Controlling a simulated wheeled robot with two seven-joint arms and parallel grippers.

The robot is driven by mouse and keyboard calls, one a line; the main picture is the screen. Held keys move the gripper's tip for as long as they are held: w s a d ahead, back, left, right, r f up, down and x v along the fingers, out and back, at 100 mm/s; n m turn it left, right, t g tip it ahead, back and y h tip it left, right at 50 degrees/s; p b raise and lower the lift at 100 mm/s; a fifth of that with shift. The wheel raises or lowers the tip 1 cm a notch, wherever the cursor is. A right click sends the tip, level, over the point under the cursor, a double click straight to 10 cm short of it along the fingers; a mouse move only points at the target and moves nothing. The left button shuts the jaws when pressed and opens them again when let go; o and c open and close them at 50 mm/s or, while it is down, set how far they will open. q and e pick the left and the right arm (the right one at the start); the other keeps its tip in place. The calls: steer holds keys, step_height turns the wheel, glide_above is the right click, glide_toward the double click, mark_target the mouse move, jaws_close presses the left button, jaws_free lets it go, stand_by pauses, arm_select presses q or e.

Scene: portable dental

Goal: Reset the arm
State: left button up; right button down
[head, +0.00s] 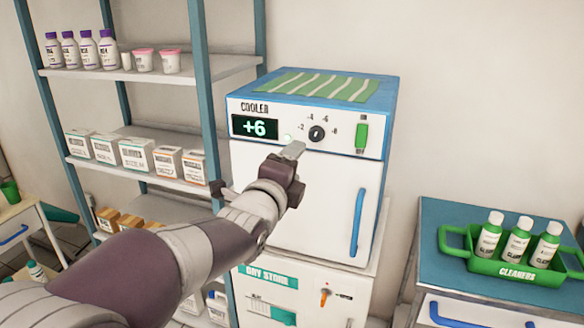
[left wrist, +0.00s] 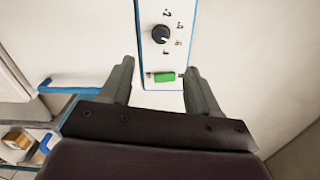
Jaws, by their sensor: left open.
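My left arm comes in from the left and its gripper (head: 292,152) is in front of the white and blue cooler (head: 312,205), just below its control panel in the head view. In the left wrist view the gripper (left wrist: 160,68) is open, its two fingers apart with nothing held. The black dial (head: 317,132) and green switch (head: 361,137) are on the panel. The dial (left wrist: 160,34) also shows in the left wrist view, beyond the fingertips, and the green switch (left wrist: 165,77) appears between the fingers. I cannot tell whether the fingers touch the panel. The display (head: 255,127) reads +6. My right gripper is out of view.
A shelf rack (head: 205,100) with bottles, cups and boxes stands left of the cooler. A dry store cabinet (head: 262,312) is below it. A blue-topped cart (head: 445,215) with a green tray (head: 450,245) of cleaner bottles stands right. The cooler's blue door handle (head: 357,222) sticks out.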

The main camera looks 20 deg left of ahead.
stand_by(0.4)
arm_select(q)
steer(key=s+f+n+g, duration=0.4)
steer(key=f+n, duration=0.3)
steer(key=f, duration=0.2)
steer(key=s+f+n+g, duration=0.35)
steer(key=f+n, duration=0.25)
steer(key=f, duration=0.3)
steer(key=s+f+n+g, duration=0.7)
steer(key=s+f+g, duration=0.2)
steer(key=s+f, duration=0.55)
step_height(320, 180, up, 19)
steer(key=p, duration=1.7)
steer(key=shift+s+d+y, duration=0.2)
steer(key=shift+d+y, duration=0.1)
steer(key=shift+d, duration=0.05)
